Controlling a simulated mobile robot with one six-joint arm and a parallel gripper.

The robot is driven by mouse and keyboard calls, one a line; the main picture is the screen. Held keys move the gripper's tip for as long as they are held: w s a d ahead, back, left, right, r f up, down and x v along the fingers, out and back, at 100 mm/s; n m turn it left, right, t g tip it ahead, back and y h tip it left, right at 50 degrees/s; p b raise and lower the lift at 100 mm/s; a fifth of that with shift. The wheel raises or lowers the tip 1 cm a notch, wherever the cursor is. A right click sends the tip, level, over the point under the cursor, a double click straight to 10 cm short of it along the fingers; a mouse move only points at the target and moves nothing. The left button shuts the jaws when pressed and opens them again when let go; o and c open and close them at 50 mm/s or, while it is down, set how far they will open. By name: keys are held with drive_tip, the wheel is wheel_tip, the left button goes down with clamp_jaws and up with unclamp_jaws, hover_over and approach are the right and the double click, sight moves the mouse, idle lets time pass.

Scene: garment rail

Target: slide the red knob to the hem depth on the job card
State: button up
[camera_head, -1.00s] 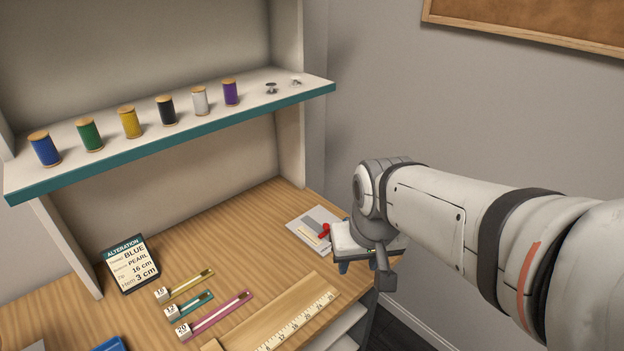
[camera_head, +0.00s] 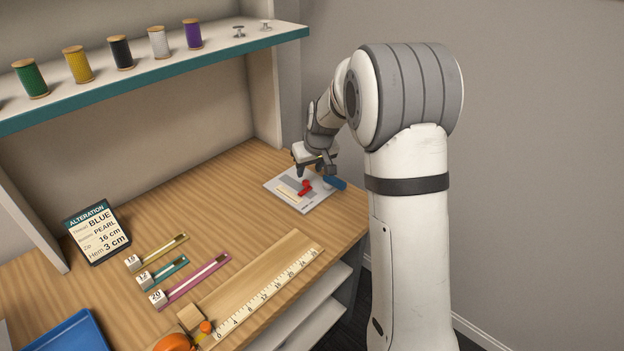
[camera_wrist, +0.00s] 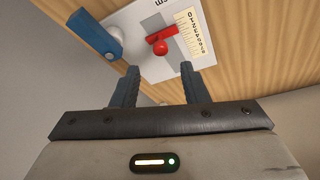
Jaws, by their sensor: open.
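The red knob (camera_wrist: 160,47) sits on a red slider on the grey hem gauge plate (camera_wrist: 137,12), beside a printed number scale (camera_wrist: 192,30). In the head view, the red knob (camera_head: 305,187) and plate (camera_head: 318,202) lie at the table's far right. The job card (camera_head: 97,232) stands at the left and reads Hem 3 cm. My gripper (camera_wrist: 160,88) is open and empty, its fingers pointing toward the plate with the knob just beyond and between them. In the head view my gripper (camera_head: 311,170) is above the plate. The slider's exact reading is too small to tell.
A blue block-like piece (camera_wrist: 95,32) is at the plate's edge. Zips (camera_head: 190,280), a wooden ruler board (camera_head: 265,285), an orange item (camera_head: 175,343) and a blue tray (camera_head: 65,335) lie nearer. Thread spools (camera_head: 120,52) stand on the shelf above. Table is clear left of the plate.

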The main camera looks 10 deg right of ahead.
sight(306, 181)
drive_tip(key=x, duration=0.6)
drive_tip(key=shift+c, duration=0.3)
clamp_jaws()
